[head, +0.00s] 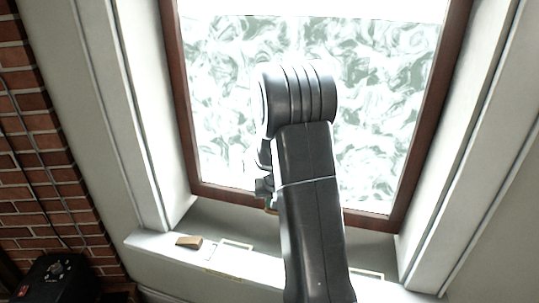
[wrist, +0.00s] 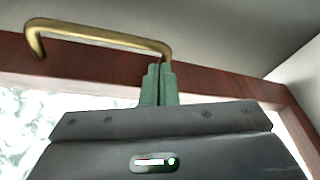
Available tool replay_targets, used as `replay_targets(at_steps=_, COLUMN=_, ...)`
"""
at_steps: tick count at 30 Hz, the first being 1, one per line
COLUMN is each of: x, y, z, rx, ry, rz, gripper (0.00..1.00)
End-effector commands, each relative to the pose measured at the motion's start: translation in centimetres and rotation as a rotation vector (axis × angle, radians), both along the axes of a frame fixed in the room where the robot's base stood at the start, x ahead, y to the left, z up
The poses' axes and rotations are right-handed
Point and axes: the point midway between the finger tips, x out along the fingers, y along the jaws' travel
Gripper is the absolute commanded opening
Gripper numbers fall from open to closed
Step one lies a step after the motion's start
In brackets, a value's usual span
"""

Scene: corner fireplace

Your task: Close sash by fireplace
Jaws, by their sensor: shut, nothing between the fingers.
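The sash (head: 215,193) has a dark reddish-brown wooden frame around patterned, translucent glass, and fills the middle of the head view. Its brown rail crosses the wrist view (wrist: 215,72), with a brass bar handle (wrist: 95,33) on it. A small brass-coloured bit of the handle shows beside my arm in the head view (head: 271,206). My gripper (wrist: 160,68) is shut and empty, its green fingertips together at the right end of the handle. I cannot tell whether they touch it. In the head view my arm hides most of the gripper and part of the lower rail.
A white sill (head: 145,240) runs below the sash, with a small tan wooden block (head: 189,242) on its left part. Pale window reveals stand on both sides. A brick wall (head: 45,190) is at left, with a black box with knobs (head: 55,277) low in the corner.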

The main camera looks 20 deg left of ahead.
Motion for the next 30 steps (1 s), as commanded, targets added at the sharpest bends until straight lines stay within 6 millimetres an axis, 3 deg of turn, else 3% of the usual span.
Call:
replay_targets(at_steps=1, x=-0.1, y=-0.1, z=-1.9, rx=-0.004, ry=0.006, rz=-0.001, gripper=0.00)
replay_targets(at_steps=9, x=-0.1, y=-0.1, z=-4.7, rx=-0.003, ry=0.005, rz=0.000, gripper=0.00)
replay_targets(at_steps=25, x=-0.3, y=-0.2, z=-5.5, rx=-0.008, ry=0.012, rz=-0.001, gripper=0.00)
replay_targets(at_steps=30, x=-0.3, y=-0.4, z=-4.8, rx=-0.007, ry=0.011, rz=-0.001, gripper=0.00)
